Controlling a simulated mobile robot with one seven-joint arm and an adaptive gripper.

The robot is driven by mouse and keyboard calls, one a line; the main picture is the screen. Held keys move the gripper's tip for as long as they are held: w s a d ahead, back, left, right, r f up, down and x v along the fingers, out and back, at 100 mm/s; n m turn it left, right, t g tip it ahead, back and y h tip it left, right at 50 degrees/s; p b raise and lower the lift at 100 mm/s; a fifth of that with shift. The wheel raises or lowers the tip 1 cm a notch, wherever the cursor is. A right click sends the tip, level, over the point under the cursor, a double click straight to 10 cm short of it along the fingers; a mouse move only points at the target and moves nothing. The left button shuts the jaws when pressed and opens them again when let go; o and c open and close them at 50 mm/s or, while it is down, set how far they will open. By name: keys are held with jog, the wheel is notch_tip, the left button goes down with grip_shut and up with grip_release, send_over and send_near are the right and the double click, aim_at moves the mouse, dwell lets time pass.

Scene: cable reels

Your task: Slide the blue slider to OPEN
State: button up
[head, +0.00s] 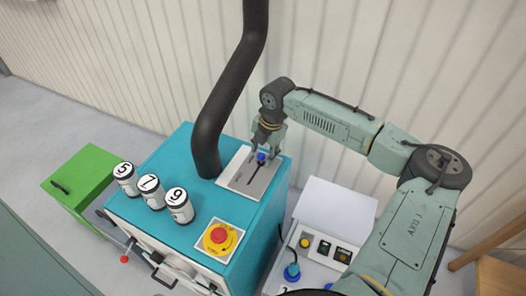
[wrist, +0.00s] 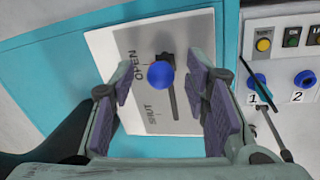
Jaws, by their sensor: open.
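The blue slider (wrist: 160,75) is a round knob on a grey panel (wrist: 185,30) with a dark slot and the words OPEN and SHUT. In the wrist view it stands beside OPEN, with the slot running on towards SHUT. In the head view the blue slider (head: 261,156) is at the far end of the slot, on top of the teal cabinet (head: 215,170). My gripper (wrist: 160,88) is open, with one purple-padded finger on each side of the knob and gaps between. In the head view my gripper (head: 266,148) is right over the panel.
A thick black pipe (head: 215,120) rises from the cabinet close to the panel. Numbered canisters (head: 151,191) and a red emergency button (head: 217,236) stand on the cabinet. A white button box (head: 315,245) is to the right, a green box (head: 80,182) to the left.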

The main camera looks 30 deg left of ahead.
notch_tip(320, 180, up, 12)
jog(key=d, duration=0.2)
jog(key=shift+s+f, duration=0.15)
jog(key=shift+f, duration=0.05)
jog(key=shift+d, duration=0.1)
dwell(0.3)
